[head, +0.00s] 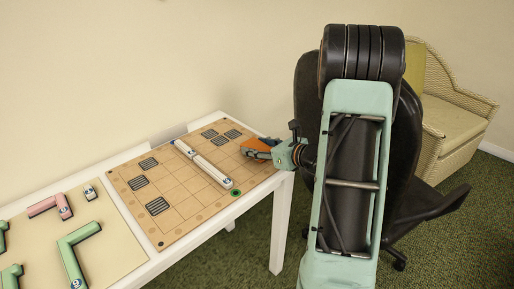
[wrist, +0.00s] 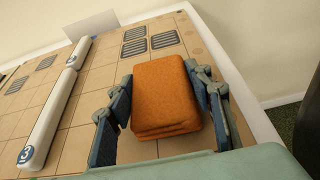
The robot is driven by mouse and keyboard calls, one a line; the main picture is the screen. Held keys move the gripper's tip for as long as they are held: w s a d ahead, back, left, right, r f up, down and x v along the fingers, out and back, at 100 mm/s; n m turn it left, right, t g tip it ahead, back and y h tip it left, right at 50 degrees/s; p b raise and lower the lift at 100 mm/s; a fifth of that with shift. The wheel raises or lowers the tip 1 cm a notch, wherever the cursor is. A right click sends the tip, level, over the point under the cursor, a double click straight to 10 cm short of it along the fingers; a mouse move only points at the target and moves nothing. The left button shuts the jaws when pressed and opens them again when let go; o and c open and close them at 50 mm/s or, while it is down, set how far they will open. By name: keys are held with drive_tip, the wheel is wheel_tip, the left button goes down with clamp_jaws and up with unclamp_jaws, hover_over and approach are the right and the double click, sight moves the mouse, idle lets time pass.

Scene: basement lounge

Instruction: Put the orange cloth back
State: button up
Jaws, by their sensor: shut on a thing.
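The orange cloth (wrist: 166,92) is a folded, thick pad between the two fingers of my gripper (wrist: 166,105) in the wrist view. The fingers are shut on its left and right sides. In the head view the cloth (head: 257,146) shows as a small orange patch in front of my gripper (head: 268,150), at the right end of the board (head: 184,196). The cloth is low over the board. I cannot tell whether its underside touches the board.
The board lies on a white table (head: 284,222) and bears dark striped grates (head: 158,206) and long white bars (head: 204,165). Green pieces (head: 73,256) and a pink piece (head: 52,206) lie at the left. A black office chair (head: 418,205) and a wicker armchair (head: 457,125) stand at the right.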

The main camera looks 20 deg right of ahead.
drive_tip(key=shift+f, duration=0.25)
drive_tip(key=o, duration=1.1)
drive_tip(key=shift+r, duration=0.1)
drive_tip(key=shift+r, duration=0.15)
drive_tip(key=shift+s+d+r, duration=0.15)
drive_tip(key=shift+s, duration=0.05)
drive_tip(key=p+v, duration=0.2)
drive_tip(key=v, duration=0.9)
drive_tip(key=shift+s, duration=0.25)
